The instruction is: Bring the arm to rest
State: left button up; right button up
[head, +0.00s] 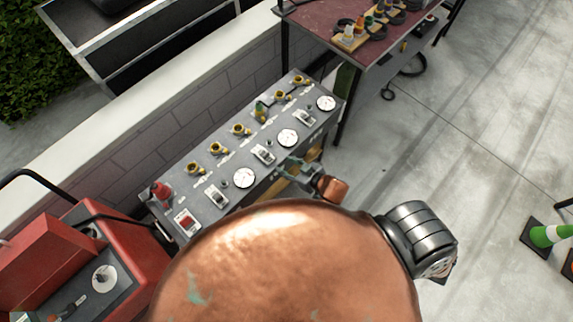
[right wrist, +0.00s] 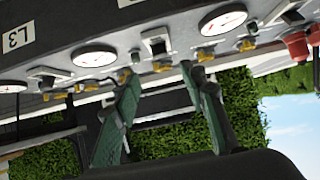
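My right gripper (head: 294,168) is at the front edge of the grey control panel (head: 225,215), near its right half. In the right wrist view the two green fingers (right wrist: 160,75) are spread apart with nothing between them. Panel switches and gauges show beyond the fingertips; whether a fingertip touches the panel I cannot tell. My copper-coloured right arm fills the lower middle of the head view and hides part of the floor and panel front. My left gripper is not in view.
The panel carries white gauges (head: 288,138), yellow valves (head: 241,130) and a red knob (head: 160,190). A dark red table (head: 320,22) with small parts stands behind right. A red machine (head: 120,250) is at left.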

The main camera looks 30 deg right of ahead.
dwell(0.4)
jog(key=s+d+f+m+g+h, duration=0.15)
jog(key=s+d+f, duration=0.25)
jog(key=f, duration=0.6)
jog(key=s+d+f+g+h, duration=0.15)
jog(key=s+d+f, duration=0.3)
jog(key=f, duration=0.45)
jog(key=s+d+f+g+h, duration=0.15)
jog(key=s+d+f, duration=0.25)
jog(key=f, duration=0.6)
jog(key=s+f+g, duration=0.1)
jog(key=s+f, duration=0.4)
jog(key=s, duration=0.4)
jog(key=s+f+g, duration=0.2)
jog(key=s+f, duration=0.3)
jog(key=s, duration=0.5)
jog(key=s+f+m+g, duration=0.1)
jog(key=s+f, duration=0.4)
jog(key=s, duration=0.5)
jog(key=shift+a+g, duration=0.3)
jog(key=shift+g, duration=0.45)
jog(key=shift+s+y, duration=0.1)
jog(key=shift+y, duration=0.15)
